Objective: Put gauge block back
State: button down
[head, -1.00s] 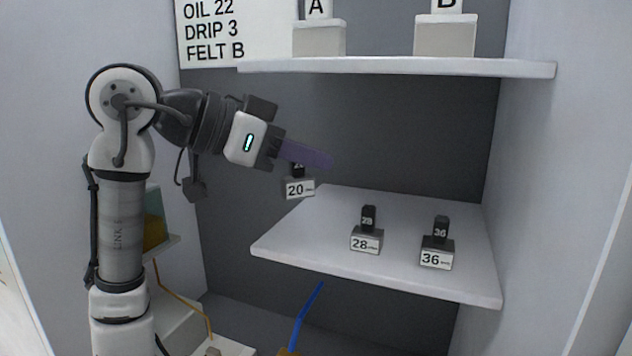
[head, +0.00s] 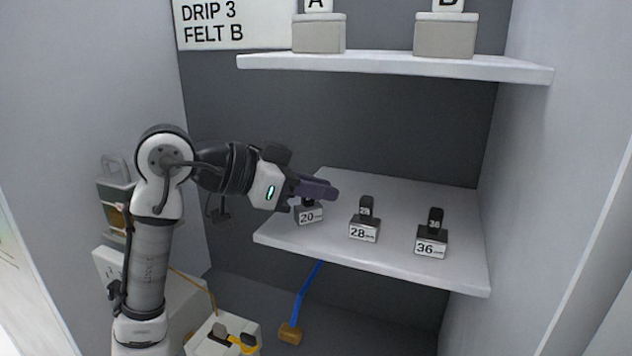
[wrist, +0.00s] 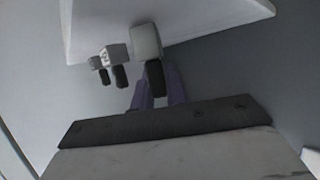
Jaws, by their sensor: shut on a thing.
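My gripper (head: 318,188), with purple fingers, is shut on the dark handle of the gauge block marked 20 (head: 310,217). The block looks upright over the left part of the middle shelf (head: 400,265), roughly in row with the others. I cannot tell if its base touches the shelf. In the wrist view the held block (wrist: 145,42) is nearest, its black handle between the fingers (wrist: 160,92). The block marked 28 (head: 364,231) and the block marked 36 (head: 431,245) stand on the shelf to its right, handles up.
An upper shelf (head: 400,66) carries grey boxes marked A (head: 319,35) and B (head: 445,37). A side wall (head: 535,190) closes the right. Below are a blue-handled tool (head: 304,295) and a white box (head: 225,338). The shelf behind the blocks is clear.

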jog(key=shift+f, duration=0.15)
jog(key=c, duration=1.4)
grip_release()
jog(key=shift+r, duration=0.2)
jog(key=shift+s+a, duration=0.1)
jog(key=shift+a, duration=0.3)
jog(key=b+v, duration=0.4)
jog(key=v, duration=0.7)
jog(key=shift+r, duration=0.2)
